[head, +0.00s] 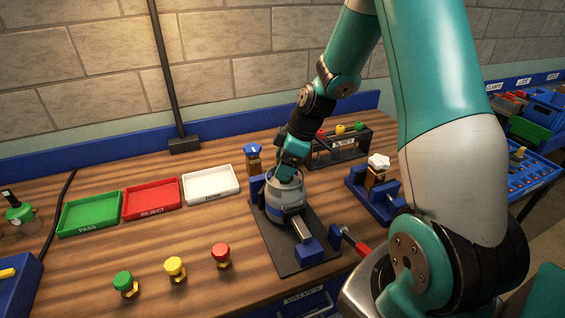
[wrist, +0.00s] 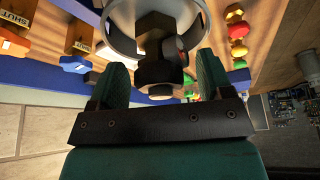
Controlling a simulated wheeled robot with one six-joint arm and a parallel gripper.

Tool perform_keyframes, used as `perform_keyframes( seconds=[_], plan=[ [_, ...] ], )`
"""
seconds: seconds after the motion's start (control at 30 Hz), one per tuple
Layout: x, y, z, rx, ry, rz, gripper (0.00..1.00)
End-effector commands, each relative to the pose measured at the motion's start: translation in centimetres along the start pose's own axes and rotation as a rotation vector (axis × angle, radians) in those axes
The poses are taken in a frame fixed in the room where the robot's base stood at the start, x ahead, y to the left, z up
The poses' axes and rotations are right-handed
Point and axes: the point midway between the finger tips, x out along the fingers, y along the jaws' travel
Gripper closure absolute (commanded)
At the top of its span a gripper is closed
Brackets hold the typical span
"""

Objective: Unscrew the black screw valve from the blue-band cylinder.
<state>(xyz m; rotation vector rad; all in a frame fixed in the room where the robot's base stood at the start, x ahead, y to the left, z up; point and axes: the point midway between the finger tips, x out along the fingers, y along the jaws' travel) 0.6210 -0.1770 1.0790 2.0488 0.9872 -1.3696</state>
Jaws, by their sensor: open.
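The blue-band cylinder (head: 286,201) is a grey vessel held in a blue fixture on a dark plate (head: 285,256). Its pale ring collar (wrist: 113,33) shows in the wrist view. The black screw valve (wrist: 155,72) stands out from the cylinder's top; it is hidden behind my gripper in the head view. My gripper (head: 290,171) is just over the cylinder's top. In the wrist view its two green fingers (wrist: 160,80) are open, one on either side of the valve, with gaps visible between them and it.
Green PASS (head: 90,213), red REJECT (head: 151,199) and white (head: 211,184) trays lie left. Green (head: 124,282), yellow (head: 175,269) and red (head: 221,255) capped valves stand in front. A rack (head: 340,148) with coloured knobs and a blue clamp fixture (head: 376,193) are close right.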

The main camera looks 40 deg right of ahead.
Motion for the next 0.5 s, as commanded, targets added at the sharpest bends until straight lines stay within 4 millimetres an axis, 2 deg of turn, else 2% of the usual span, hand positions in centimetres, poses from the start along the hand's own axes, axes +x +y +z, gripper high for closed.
perform_keyframes(
  seconds=[0.13,0.4,0.43,0.5],
  plan=[
    [0.87,-0.03,-0.02,-0.001,0.000,0.000,0.27],
    [1.05,-0.02,0.00,-0.001,0.000,0.000,0.27],
    [1.05,-0.02,0.00,-0.001,0.000,0.000,0.29],
    [1.04,-0.01,0.00,0.000,0.000,0.000,0.45]
  ],
)
